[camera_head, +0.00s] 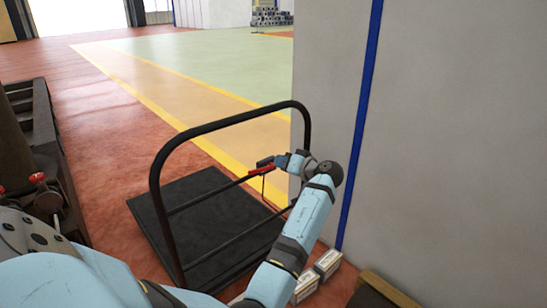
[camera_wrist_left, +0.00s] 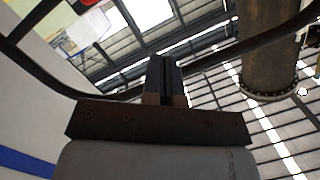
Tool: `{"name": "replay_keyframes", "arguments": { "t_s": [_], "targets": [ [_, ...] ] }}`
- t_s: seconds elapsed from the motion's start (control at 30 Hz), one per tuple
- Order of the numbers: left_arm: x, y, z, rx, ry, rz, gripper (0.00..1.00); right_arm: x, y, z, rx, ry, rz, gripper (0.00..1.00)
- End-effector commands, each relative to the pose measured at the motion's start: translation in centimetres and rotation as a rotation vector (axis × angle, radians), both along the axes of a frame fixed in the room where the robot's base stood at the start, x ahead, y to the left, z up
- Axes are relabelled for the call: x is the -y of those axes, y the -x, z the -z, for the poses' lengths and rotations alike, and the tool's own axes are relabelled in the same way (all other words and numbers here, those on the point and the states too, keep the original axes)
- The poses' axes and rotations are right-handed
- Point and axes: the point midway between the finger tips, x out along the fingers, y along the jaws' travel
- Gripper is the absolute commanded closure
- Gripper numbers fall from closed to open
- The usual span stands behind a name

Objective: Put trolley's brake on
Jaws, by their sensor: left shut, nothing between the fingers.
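The trolley stands on the red floor, with a flat black platform (camera_head: 215,205) and a black tubular push handle (camera_head: 225,122). A small red lever (camera_head: 261,171), which looks like the brake, sits on the handle's middle crossbar. My left gripper (camera_head: 265,161) is at this lever, just above or against it; I cannot tell whether they touch. In the left wrist view its fingers (camera_wrist_left: 163,80) are shut with nothing between them, pointing up towards the roof. The handle's dark tube (camera_wrist_left: 235,48) crosses behind them there. My right gripper is not in view.
A grey wall (camera_head: 440,130) with a blue stripe rises close on the right of the trolley. Small boxes (camera_head: 327,264) lie at its foot. Dark machinery (camera_head: 40,125) stands on the left. The floor beyond the trolley is clear.

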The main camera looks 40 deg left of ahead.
Motion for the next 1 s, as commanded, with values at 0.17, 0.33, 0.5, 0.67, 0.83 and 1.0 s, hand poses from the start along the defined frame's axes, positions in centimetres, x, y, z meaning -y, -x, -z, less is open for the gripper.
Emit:
{"name": "replay_keyframes", "arguments": {
  "t_s": [0.17,0.33,0.5,0.67,0.83,1.0],
  "targets": [
    [3.2,0.1,-0.7,-0.002,0.001,0.001,1.00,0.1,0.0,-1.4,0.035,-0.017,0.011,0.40],
    [4.6,0.2,-0.9,-0.001,-0.001,-0.001,1.00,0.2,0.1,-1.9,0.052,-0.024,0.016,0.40],
    [4.9,0.2,-0.9,0.000,-0.001,-0.001,1.00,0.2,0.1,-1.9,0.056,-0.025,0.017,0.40],
    [4.9,0.2,-0.9,-0.001,-0.001,-0.001,1.00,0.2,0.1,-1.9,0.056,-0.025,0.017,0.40],
    [4.9,0.2,-0.9,-0.001,-0.001,-0.001,1.00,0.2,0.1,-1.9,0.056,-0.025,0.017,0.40],
    [4.9,0.2,-0.9,-0.001,-0.001,-0.001,1.00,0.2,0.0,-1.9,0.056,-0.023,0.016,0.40]
  ]
}}
